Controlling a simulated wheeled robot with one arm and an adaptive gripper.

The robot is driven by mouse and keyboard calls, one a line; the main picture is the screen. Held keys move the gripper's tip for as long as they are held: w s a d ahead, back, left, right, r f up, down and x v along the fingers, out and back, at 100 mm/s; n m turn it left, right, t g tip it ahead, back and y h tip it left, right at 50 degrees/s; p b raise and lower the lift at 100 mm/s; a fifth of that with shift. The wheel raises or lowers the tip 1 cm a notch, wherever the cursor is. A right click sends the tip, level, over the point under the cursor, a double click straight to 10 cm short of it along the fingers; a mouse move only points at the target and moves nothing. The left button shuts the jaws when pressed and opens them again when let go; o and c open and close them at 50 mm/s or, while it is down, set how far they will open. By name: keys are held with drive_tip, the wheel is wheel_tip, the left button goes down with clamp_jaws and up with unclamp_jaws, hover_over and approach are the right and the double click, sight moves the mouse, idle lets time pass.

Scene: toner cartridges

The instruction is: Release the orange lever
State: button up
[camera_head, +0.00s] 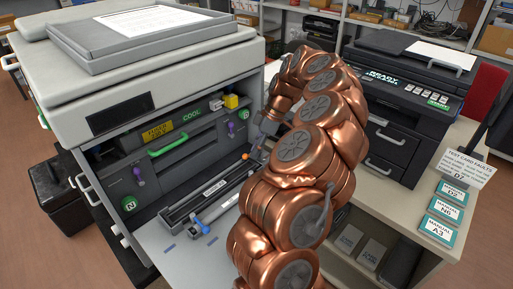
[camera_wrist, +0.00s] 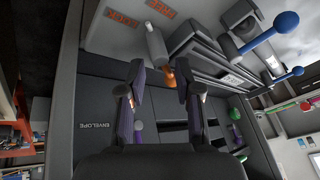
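The orange lever (camera_head: 245,156) shows as a small orange tip at the front of the open copier, just left of my gripper. In the wrist view an orange piece (camera_wrist: 168,77) shows between my two fingers, nearer the right one. A grey cylindrical part (camera_wrist: 156,46) stands just above it. My gripper (camera_head: 262,145) is at the copier's open front, partly hidden by my arm in the head view. In the wrist view its fingers (camera_wrist: 159,75) are apart. I cannot tell whether either finger touches the lever.
The grey copier (camera_head: 150,60) has green (camera_head: 182,142), purple (camera_head: 138,177) and yellow (camera_head: 231,101) handles. A unit with a blue lever (camera_head: 201,226) lies on the open front shelf. A black printer (camera_head: 410,100) and manuals (camera_head: 440,232) stand right, beyond my arm.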

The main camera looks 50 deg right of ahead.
drive_tip(key=shift+c, duration=0.4)
clamp_jaws()
drive_tip(key=shift+f+b, duration=0.15)
drive_tip(key=shift+b, duration=0.4)
drive_tip(key=m+b, duration=0.2)
drive_tip(key=b, duration=0.1)
drive_tip(key=shift+d+f+t+h, duration=0.1)
drive_tip(key=shift+f+t+h, duration=0.1)
drive_tip(key=shift+t+h, duration=0.15)
drive_tip(key=m+b, duration=0.1)
drive_tip(key=b, duration=0.1)
drive_tip(key=m+t+h+b, duration=0.1)
drive_tip(key=m+b, duration=0.1)
drive_tip(key=shift+d+r, duration=0.15)
drive_tip(key=shift+d, duration=0.05)
drive_tip(key=shift+r+m+b, duration=0.15)
drive_tip(key=shift+m+b, duration=0.35)
drive_tip(key=shift+b, duration=0.2)
drive_tip(key=shift+r, duration=0.1)
drive_tip(key=shift+o, duration=0.4)
unclamp_jaws()
